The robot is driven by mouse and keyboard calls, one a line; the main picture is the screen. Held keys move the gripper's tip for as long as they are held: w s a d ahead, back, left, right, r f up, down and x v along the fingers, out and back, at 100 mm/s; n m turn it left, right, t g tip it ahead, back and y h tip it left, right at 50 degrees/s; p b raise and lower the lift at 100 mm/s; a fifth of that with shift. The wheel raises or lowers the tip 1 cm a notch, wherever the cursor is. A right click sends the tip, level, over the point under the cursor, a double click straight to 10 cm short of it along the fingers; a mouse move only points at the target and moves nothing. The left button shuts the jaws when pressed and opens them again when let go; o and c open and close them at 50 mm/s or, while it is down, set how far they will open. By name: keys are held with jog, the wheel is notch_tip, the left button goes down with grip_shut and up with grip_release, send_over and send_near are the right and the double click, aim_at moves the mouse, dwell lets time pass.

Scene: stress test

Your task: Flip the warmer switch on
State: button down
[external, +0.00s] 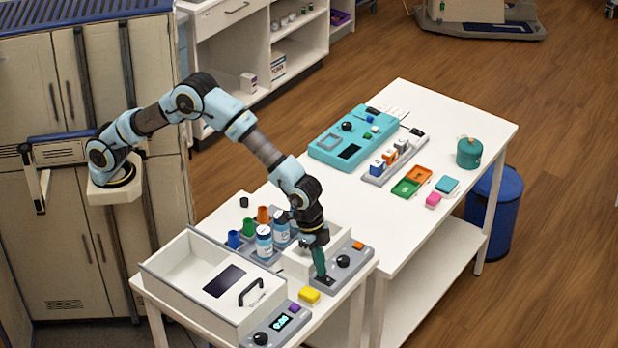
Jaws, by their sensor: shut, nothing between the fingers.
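My gripper (323,279) points down with shut, teal fingers over the near end of a small grey control panel (350,277) at the right of the near table. The fingertips are at or just above a dark patch (327,282) on it, perhaps a switch; contact and its position cannot be told. The panel also has a black knob (343,261) and an orange button (358,245). A second grey panel (275,328) at the front edge has a lit display (281,322) and a black knob (260,338). No readable label shows which panel is the warmer's.
White bottles (264,241) and coloured cups stand behind. The far table holds a teal device (345,135) and coloured trays.

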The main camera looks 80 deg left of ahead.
jog(key=shift+f, duration=0.1)
jog(key=f+b, duration=0.1)
jog(key=b, duration=0.2)
jog(key=shift+s+a+f+t+h, duration=0.1)
jog(key=shift+a+f+t+h, duration=0.05)
jog(key=shift+t+h, duration=0.15)
jog(key=shift+r+p, duration=0.4)
jog(key=shift+p, duration=0.05)
jog(key=shift+w+d+r+p, duration=0.25)
jog(key=shift+w+d+p, duration=0.25)
jog(key=shift+w+d, duration=0.1)
